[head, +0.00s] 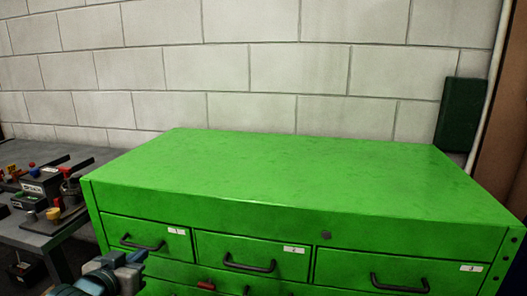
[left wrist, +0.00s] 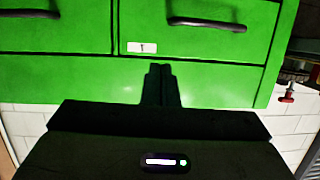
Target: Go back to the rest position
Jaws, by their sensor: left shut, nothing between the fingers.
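My left gripper (left wrist: 160,72) is shut and empty, its two dark fingers together in front of the green cabinet in the left wrist view. It stands close to the cabinet front, below the label marked 1 in that picture; I cannot tell whether it touches. In the head view part of my left arm (head: 105,276) shows at the bottom left, in front of the left drawer. The green cabinet (head: 290,170) fills the middle, and its top row of drawers looks closed. My right gripper is not in view.
The cabinet top is bare. A grey workbench (head: 45,240) with a black box (head: 40,187) and small tools stands at the left. A white block wall (head: 240,70) is behind. A dark green box (head: 461,112) hangs at the right, near a pale pipe.

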